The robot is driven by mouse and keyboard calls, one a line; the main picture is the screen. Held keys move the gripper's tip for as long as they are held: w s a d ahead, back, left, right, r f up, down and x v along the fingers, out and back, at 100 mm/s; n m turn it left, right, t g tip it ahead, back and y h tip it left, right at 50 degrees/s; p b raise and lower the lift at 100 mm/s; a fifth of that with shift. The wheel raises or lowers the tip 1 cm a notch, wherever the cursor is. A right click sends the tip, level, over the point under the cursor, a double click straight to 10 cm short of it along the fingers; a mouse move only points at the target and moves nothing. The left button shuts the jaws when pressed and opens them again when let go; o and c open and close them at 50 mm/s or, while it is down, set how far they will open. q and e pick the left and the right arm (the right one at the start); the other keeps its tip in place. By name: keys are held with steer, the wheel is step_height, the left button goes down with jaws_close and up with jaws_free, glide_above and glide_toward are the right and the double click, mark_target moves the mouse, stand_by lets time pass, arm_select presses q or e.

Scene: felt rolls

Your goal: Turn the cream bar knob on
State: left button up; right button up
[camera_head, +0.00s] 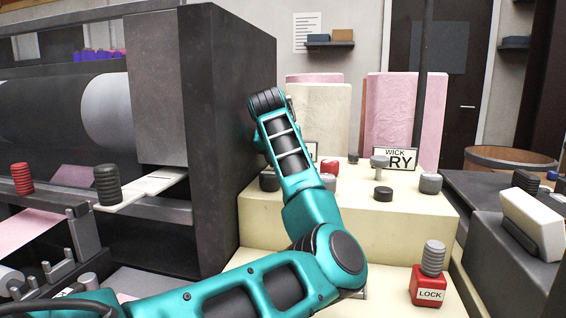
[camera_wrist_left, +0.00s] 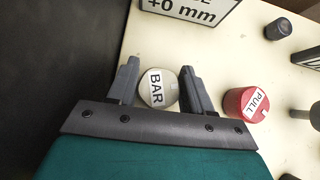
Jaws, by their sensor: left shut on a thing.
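The cream bar knob (camera_wrist_left: 158,90) shows in the left wrist view as a round pale cap with a BAR label, its lettering running nearly vertically in the picture. My left gripper (camera_wrist_left: 159,68) is shut on it, with one grey finger on each side. In the head view my teal left arm reaches over the cream panel (camera_head: 400,225). It hides the knob and my gripper's fingers there. My right gripper is in neither view.
A red PULL knob (camera_wrist_left: 246,103) stands close to the right finger. A +0 mm sign (camera_wrist_left: 190,8) is above. A dark knob (camera_wrist_left: 278,29) is farther right. In the head view a dark machine housing (camera_head: 225,130) rises left of my arm. A red LOCK block (camera_head: 429,288) stands front right.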

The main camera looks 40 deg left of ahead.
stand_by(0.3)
arm_select(q)
steer(key=o, duration=0.7)
steer(key=shift+r, duration=0.1)
steer(key=p+v, duration=0.1)
steer(key=v, duration=1.2)
